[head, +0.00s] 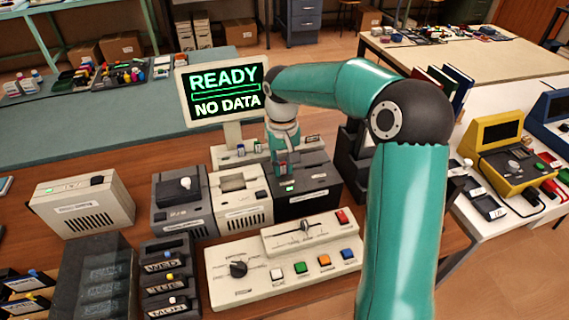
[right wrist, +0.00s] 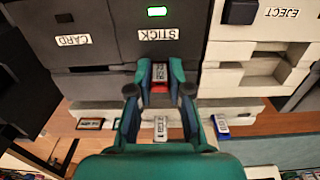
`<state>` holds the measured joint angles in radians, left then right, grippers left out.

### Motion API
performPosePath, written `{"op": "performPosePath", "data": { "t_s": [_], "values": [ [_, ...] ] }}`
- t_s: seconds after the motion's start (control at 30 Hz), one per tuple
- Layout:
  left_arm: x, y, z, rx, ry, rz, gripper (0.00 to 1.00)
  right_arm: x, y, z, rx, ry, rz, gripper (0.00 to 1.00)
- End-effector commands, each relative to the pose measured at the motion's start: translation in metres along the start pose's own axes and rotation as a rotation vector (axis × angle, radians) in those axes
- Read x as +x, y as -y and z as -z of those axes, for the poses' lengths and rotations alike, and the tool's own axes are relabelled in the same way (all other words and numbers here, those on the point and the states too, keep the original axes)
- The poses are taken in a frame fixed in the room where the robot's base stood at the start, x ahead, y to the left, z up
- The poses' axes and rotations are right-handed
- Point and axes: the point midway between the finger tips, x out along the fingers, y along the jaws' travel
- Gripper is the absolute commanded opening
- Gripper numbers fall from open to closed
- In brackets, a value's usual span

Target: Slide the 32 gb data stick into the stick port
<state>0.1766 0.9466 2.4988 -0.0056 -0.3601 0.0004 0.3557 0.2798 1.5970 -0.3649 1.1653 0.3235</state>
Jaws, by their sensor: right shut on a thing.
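My right gripper (head: 282,170) is shut on a data stick and is over the dark stick port box (head: 310,206). In the right wrist view, my right gripper's fingers (right wrist: 160,84) clasp the data stick (right wrist: 159,72), which shows a pale label and some red. Its label is too small to read surely. The box marked STICK (right wrist: 160,15) has a lit green light. The stick's tip and the slot are hidden, so I cannot tell whether it is inside. My left gripper is not in view.
A screen (head: 225,92) reads READY, NO DATA. Another stick (right wrist: 160,128) and a blue one (right wrist: 221,126) lie behind the box. A cream box (head: 240,203) stands beside it. The button console (head: 285,262) lies in front.

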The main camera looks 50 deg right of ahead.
Motion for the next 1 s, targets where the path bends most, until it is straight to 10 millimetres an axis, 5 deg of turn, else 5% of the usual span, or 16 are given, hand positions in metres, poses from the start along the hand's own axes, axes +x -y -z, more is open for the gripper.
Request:
{"op": "performPosePath", "data": {
  "t_s": [0.37,0.4,0.57,1.0],
  "values": [
    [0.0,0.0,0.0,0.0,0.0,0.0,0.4,0.0002,-0.0001,0.0,0.0,0.0,0.0,0.05],
    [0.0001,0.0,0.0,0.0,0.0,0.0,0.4,0.0002,-0.0001,0.0,0.0,0.0,0.0,0.2],
    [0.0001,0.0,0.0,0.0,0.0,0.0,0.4,0.0002,0.0,0.0,0.0,0.0,0.0,0.47],
    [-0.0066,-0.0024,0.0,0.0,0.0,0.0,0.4,-0.0079,-0.0001,0.0,0.0,0.0,0.0,0.48]
  ]
}}
